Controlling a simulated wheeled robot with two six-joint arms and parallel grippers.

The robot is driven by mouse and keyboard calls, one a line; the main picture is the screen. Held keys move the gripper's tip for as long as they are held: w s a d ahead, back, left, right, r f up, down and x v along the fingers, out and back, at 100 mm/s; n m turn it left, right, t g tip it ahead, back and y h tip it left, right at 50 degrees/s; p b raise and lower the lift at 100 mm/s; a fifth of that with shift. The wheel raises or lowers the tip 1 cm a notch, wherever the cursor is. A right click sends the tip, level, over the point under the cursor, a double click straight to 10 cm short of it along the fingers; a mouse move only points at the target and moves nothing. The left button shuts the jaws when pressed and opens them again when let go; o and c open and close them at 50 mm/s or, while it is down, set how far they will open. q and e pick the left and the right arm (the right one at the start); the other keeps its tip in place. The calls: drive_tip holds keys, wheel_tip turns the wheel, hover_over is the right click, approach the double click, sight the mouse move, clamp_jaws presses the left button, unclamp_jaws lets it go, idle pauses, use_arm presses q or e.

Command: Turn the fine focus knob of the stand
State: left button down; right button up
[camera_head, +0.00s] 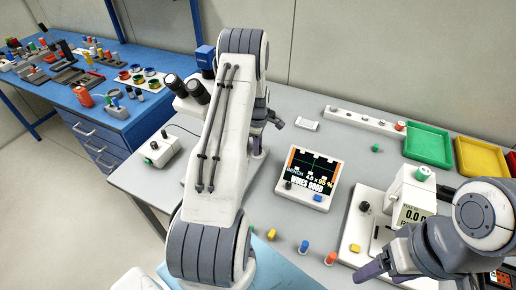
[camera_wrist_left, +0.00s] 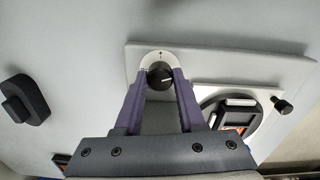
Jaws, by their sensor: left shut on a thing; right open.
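The fine focus knob (camera_wrist_left: 160,79) is a small black knob with a white pointer line, set on a white round dial with a mark at its top. My left gripper (camera_wrist_left: 162,73) is shut on the knob, one purple finger on each side of it. In the head view my left arm hides most of the microscope stand; the black eyepieces (camera_head: 186,88) show to its left. My left gripper (camera_head: 268,122) is partly hidden there, and the knob is not visible. My right gripper (camera_head: 371,270) is open at the lower right, over the bench front.
A display unit (camera_head: 312,178) stands right of my left arm. Green (camera_head: 427,144) and yellow (camera_head: 482,157) trays are at the far right. A white control box (camera_head: 158,148) sits at left. Small coloured pegs stand near the front. A blue workbench (camera_head: 150,112) is behind left.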

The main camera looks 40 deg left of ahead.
use_arm(q)
drive_tip(key=shift+n, duration=0.5)
drive_tip(key=c, duration=0.5)
unclamp_jaws()
drive_tip(key=shift+r, duration=0.1)
wheel_tip(320, 180, up, 10)
drive_tip(key=b, duration=0.2)
drive_tip(key=shift+r, duration=0.2)
